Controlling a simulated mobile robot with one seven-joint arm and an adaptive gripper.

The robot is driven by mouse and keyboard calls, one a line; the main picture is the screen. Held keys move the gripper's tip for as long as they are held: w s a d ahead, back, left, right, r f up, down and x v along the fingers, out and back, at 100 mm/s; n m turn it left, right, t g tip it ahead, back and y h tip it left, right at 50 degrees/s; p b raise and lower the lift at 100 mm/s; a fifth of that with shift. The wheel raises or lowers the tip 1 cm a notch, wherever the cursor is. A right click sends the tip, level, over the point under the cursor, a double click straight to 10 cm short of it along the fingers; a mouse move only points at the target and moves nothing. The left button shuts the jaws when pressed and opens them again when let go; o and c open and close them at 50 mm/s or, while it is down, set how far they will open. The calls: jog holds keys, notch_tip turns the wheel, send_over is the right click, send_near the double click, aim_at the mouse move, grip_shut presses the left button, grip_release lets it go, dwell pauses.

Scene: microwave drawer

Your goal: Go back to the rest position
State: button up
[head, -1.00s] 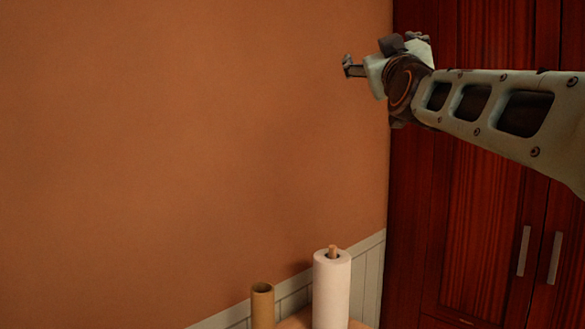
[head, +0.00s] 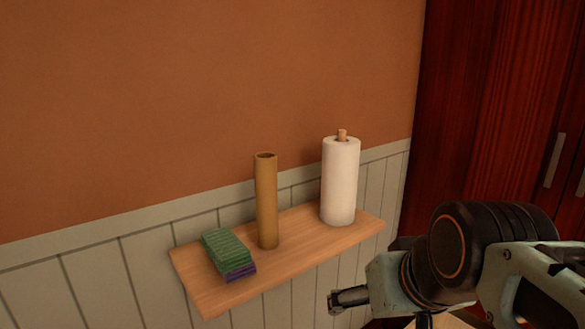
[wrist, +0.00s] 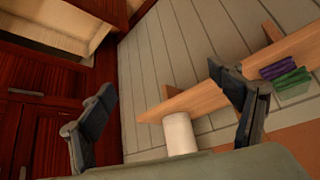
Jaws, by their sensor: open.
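My gripper (head: 348,298) is at the lower right of the head view, in front of and below the right end of a wooden shelf. In the wrist view my gripper (wrist: 165,82) shows two dark fingers spread wide apart with nothing held between them. My arm reaches in from the right edge of the head view, its dark wrist joint nearest the cabinet side. No object touches the fingers that I can see.
The wall shelf (head: 205,295) holds green and purple sponges (head: 229,253), a cardboard tube (head: 266,200) and a white paper roll (head: 340,180). A dark red wooden cabinet (head: 480,100) stands at right. The wall above the shelf is bare.

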jog(key=s+d+f+g, duration=0.1)
jog(key=s+f+g, duration=0.1)
jog(key=s+f, duration=0.35)
notch_tip(320, 180, up, 28)
jog(key=p, duration=2.8)
jog(key=shift+w+r+h, duration=0.2)
jog(key=shift+h, duration=0.1)
